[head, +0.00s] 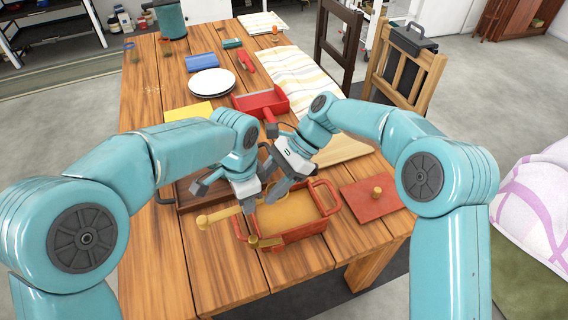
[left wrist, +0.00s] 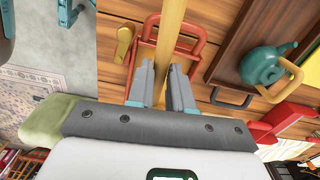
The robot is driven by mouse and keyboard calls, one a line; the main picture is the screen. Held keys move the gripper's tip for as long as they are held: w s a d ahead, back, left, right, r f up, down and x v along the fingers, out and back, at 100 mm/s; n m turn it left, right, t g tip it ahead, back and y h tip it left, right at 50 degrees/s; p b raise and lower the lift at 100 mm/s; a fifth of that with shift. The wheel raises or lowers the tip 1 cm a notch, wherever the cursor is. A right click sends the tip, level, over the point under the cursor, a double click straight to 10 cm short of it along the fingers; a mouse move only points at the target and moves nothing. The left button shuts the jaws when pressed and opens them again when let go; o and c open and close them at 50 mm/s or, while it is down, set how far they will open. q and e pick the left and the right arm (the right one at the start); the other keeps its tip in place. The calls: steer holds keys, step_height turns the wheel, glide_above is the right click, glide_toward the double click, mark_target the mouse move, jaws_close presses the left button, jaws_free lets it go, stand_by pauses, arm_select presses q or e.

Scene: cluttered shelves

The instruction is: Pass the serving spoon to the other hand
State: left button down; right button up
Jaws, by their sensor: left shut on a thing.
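The serving spoon (head: 222,214) looks wooden and yellowish, with a rounded knob at its left end. My left gripper (head: 249,205) is shut on its shaft, above the left side of a red pot. In the left wrist view the shaft (left wrist: 176,30) runs between the two grey fingers. My right gripper (head: 273,192) is just right of the left one, over the pot. Its fingers point down and left, close to the left gripper. I cannot tell whether they are parted or touch the spoon. The spoon's other end is hard to make out.
The red pot (head: 307,229) is below both grippers; its red lid (head: 360,198) lies to the right. A brown tray (head: 187,206) and a teal teapot (left wrist: 262,65) are near. A red dustpan-like item (head: 262,100), white plates (head: 212,82) and cloths stand farther back. The front-left table is clear.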

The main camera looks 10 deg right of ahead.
arm_select(q)
steer(key=shift+r, duration=0.15)
arm_select(e)
steer(key=v, duration=0.8)
steer(key=shift+d+r, duration=0.25)
steer(key=shift+o, duration=0.9)
steer(key=shift+w, duration=0.1)
steer(key=o, duration=0.4)
steer(key=shift+r, duration=0.15)
arm_select(q)
steer(key=a+r, duration=0.4)
steer(key=r, duration=0.5)
steer(key=shift+a, duration=0.15)
arm_select(e)
steer(key=shift+o, duration=0.2)
steer(key=s+a+g+y, duration=0.1)
steer(key=s+a+y, duration=0.2)
steer(key=a, duration=0.8)
steer(key=shift+f+m+y, duration=0.4)
steer(key=shift+f+y, duration=0.05)
steer(key=shift+y, duration=0.35)
steer(key=shift+s, duration=0.1)
steer(key=c, duration=1.1)
arm_select(q)
steer(key=c, duration=0.9)
jaws_free()
steer(key=shift+c, duration=0.2)
